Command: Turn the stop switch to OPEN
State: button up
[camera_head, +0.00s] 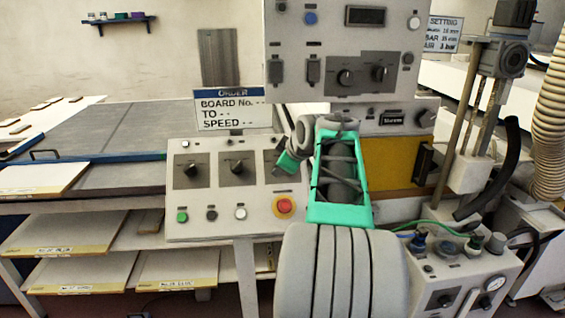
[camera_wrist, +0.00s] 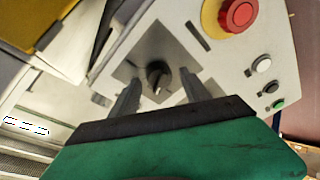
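A black rotary switch (camera_wrist: 158,76) sits on a grey square plate in the wrist view, its pointer reaching toward my gripper. My gripper (camera_wrist: 160,88) is open, one finger on each side of the switch, with gaps between them. In the head view my gripper (camera_head: 287,160) is at the right-hand knob plate of the sloped control panel (camera_head: 210,235) and hides most of that switch. I cannot read any switch label, so OPEN is not legible.
A red button with yellow collar (camera_head: 284,206) is just below; it shows in the wrist view (camera_wrist: 236,14). Two more knobs (camera_head: 191,170) (camera_head: 236,167) and small push buttons (camera_head: 182,217) are to the left. An upper control box (camera_head: 290,45) hangs above. An order sign (camera_head: 232,107) stands behind.

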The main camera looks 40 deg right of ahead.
jog(key=v, duration=0.7)
jog(key=shift+s+r, duration=0.25)
jog(key=shift+a, duration=0.1)
